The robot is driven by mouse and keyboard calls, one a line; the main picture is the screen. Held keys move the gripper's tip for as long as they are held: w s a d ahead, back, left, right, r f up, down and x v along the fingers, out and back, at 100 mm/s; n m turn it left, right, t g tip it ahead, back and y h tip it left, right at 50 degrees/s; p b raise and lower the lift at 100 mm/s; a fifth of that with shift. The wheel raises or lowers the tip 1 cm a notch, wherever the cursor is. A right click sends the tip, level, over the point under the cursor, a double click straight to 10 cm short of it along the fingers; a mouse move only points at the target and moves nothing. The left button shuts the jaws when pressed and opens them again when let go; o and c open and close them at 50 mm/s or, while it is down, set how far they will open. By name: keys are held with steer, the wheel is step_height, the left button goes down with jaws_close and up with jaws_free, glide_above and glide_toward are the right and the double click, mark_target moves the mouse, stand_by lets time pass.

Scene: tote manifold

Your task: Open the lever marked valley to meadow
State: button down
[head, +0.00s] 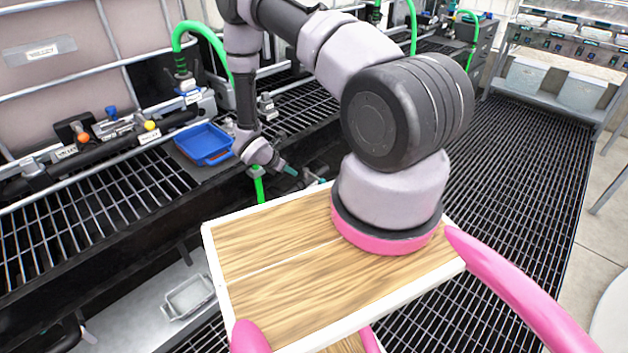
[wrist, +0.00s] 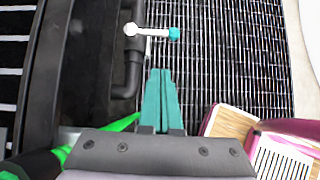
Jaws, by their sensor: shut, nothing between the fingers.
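In the wrist view a valve lever (wrist: 152,32) with a pale handle and a teal end sticks out sideways from a dark pipe. I cannot read a mark on it, so I cannot tell if it is the valley to meadow lever. My gripper (wrist: 162,72) has teal fingers pressed together, empty, pointing toward the lever with a gap in the picture. In the head view my gripper (head: 291,171) hangs at the front edge of the black grated bench, beside a small grey fitting (head: 311,178) partly hidden behind my arm.
A tank with a VALLEY label (head: 51,49) stands at left. A blue tray (head: 204,145) lies on the bench near small valves with orange, blue and yellow knobs (head: 150,125). A green hose (head: 200,27) rises behind. Grated floor (head: 520,170) is open at right.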

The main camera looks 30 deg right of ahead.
mark_target(314, 177)
steer(key=d+r+x, duration=0.1)
steer(key=x, duration=1.3)
steer(key=shift+w+r, duration=0.1)
steer(key=shift+w, duration=0.05)
